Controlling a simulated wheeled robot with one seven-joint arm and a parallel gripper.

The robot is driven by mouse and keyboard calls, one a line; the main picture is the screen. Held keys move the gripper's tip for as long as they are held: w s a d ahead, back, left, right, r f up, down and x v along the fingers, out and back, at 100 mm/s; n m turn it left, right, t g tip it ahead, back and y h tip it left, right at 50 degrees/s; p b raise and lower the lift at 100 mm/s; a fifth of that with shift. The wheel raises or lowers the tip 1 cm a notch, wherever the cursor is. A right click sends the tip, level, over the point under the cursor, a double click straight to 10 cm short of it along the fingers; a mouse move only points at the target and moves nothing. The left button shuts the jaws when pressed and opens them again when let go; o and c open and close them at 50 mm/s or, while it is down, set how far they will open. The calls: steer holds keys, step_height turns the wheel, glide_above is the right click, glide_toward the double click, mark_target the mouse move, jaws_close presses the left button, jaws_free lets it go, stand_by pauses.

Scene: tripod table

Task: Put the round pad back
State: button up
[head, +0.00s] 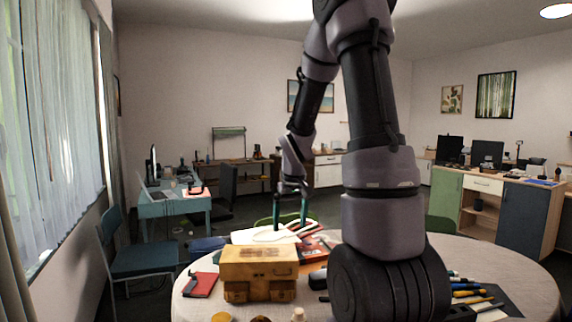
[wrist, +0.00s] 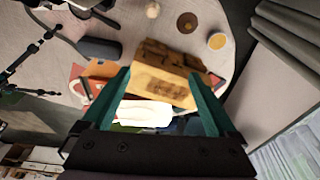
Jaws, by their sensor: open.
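My gripper (head: 291,222) is open above the far side of the round table (head: 195,309), behind a worn yellow box (head: 259,272). In the wrist view the box (wrist: 165,87) lies beyond and between the teal fingers (wrist: 160,74), and nothing is held. Two small round things stand near the table's front edge: a dark brown disc (wrist: 187,22) with a lighter centre, and an orange-yellow one (wrist: 217,41) with a pale rim. I cannot tell which, if either, is the round pad. In the head view both are cut off at the bottom edge.
A white item (head: 268,236) and red-orange flat things (head: 314,248) lie behind the box. A red notebook (head: 200,285) is left of it, a pale knob-like piece (head: 298,314) in front. Pens (head: 466,293) lie at right. My arm hides the table's middle right.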

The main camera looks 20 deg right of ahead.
steer(key=s+a+r+m+t, duration=0.1)
steer(key=s+a+r, duration=0.2)
steer(key=s+r, duration=0.3)
steer(key=s+a+r+m+t+y, duration=0.1)
steer(key=s+a+r+t, duration=0.1)
steer(key=s+r, duration=0.4)
steer(key=s+a+r+m+t+y, duration=0.1)
steer(key=s+a+r, duration=0.3)
steer(key=s+r, duration=0.3)
steer(key=shift+a+r+m+t, duration=0.3)
steer(key=shift+r, duration=0.65)
